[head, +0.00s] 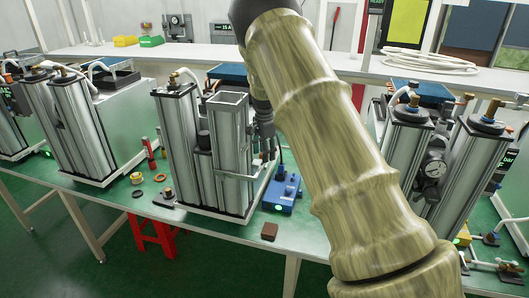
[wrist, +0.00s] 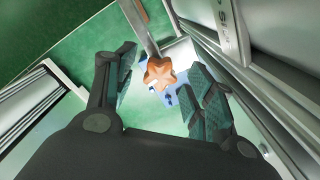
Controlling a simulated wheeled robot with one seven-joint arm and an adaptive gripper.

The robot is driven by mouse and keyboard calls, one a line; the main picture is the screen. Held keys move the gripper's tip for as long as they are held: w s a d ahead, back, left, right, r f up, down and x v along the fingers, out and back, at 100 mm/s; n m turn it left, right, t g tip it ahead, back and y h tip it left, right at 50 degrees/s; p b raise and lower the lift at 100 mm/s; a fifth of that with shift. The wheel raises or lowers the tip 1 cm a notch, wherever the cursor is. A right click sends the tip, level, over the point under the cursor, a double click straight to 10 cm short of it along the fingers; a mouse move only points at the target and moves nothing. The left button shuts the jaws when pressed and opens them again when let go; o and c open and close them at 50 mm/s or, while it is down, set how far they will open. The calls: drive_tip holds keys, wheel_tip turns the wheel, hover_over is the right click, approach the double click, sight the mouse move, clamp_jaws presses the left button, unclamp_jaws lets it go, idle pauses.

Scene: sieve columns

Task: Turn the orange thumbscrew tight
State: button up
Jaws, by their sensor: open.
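The orange thumbscrew (wrist: 159,73) shows in the wrist view as a star-shaped, copper-orange knob near the top middle, at the end of a grey metal bar. My gripper (wrist: 161,88) is open, with one dark, ridged finger to the left of the knob and one to the right. The knob appears between the fingertips, and I see a gap on the left side. Whether the right finger touches it I cannot tell. In the head view my gripper (head: 265,138) is beside the middle column unit (head: 228,140), partly behind my arm. I cannot make out the thumbscrew clearly there.
A blue device (head: 283,192) stands on the green bench (head: 120,200), right of the middle columns. A brown block (head: 269,231) lies near the front edge. More columns (head: 470,150) with a gauge stand at the right. Metal column walls (wrist: 275,75) run close on the right in the wrist view.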

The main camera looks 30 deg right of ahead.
wheel_tip(320, 180, up, 12)
idle(0.6)
drive_tip(key=shift+d+f, duration=0.1)
drive_tip(key=shift+d, duration=0.05)
